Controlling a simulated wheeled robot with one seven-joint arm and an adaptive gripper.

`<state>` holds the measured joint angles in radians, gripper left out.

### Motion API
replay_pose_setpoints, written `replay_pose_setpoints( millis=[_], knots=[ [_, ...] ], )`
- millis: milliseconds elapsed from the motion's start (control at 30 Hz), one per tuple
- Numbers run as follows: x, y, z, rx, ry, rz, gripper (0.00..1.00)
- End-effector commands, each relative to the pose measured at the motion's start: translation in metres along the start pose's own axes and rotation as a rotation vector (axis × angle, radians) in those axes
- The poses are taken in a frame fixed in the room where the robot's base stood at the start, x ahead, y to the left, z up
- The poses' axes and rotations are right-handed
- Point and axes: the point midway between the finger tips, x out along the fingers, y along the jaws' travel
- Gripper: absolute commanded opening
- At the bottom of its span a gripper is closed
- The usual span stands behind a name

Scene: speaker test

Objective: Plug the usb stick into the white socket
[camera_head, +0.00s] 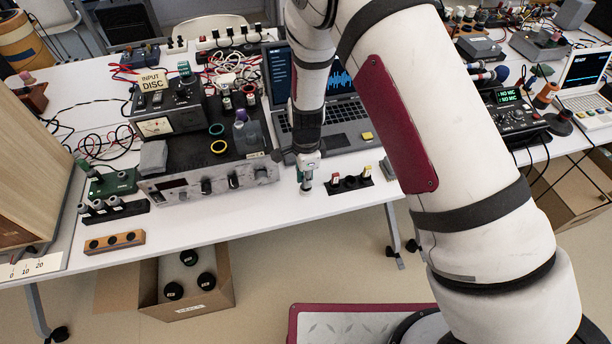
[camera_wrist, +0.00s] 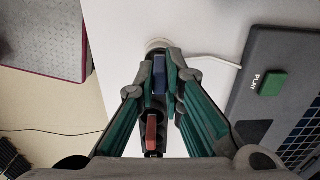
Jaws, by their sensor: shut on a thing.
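My gripper (camera_wrist: 160,80), with teal fingers, is shut on a blue usb stick (camera_wrist: 159,76) in the wrist view. The far end of the stick lies in line with a round white socket (camera_wrist: 157,43) that has a white cable; the view does not show whether they touch. A red stick (camera_wrist: 152,130) shows between the fingers, nearer the palm. In the head view my gripper (camera_head: 305,186) is low over the white table, just left of a black stand (camera_head: 349,184) with coloured sticks. The blue stick and the socket are not clear there.
A laptop (camera_head: 345,124) lies behind my gripper, with a loose key-like block on it. An equipment box (camera_head: 205,184) with knobs stands close on the left. The table's front edge (camera_head: 270,228) is near. The white tabletop (camera_wrist: 215,28) beside the socket is clear.

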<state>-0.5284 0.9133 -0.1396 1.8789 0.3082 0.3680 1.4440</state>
Motion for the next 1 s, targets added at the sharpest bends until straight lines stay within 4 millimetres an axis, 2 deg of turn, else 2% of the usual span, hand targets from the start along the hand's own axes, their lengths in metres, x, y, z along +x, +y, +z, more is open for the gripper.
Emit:
replay_pose_setpoints(
  millis=[433,467,533,767,800,867,1000],
  knots=[
    [0.0006,0.0000,0.0000,0.000,0.000,0.000,0.00],
    [0.0006,0.0000,0.0000,0.000,0.000,0.000,0.16],
    [0.0006,0.0000,0.0000,0.000,0.000,0.000,0.32],
    [0.0006,0.0000,0.0000,0.000,0.000,0.000,0.33],
    [0.0006,0.0000,0.0000,0.000,0.000,0.000,0.42],
    [0.0006,0.0000,0.0000,0.000,0.000,0.000,0.49],
    [0.0006,0.0000,0.0000,0.000,0.000,0.000,0.49]
  ],
)
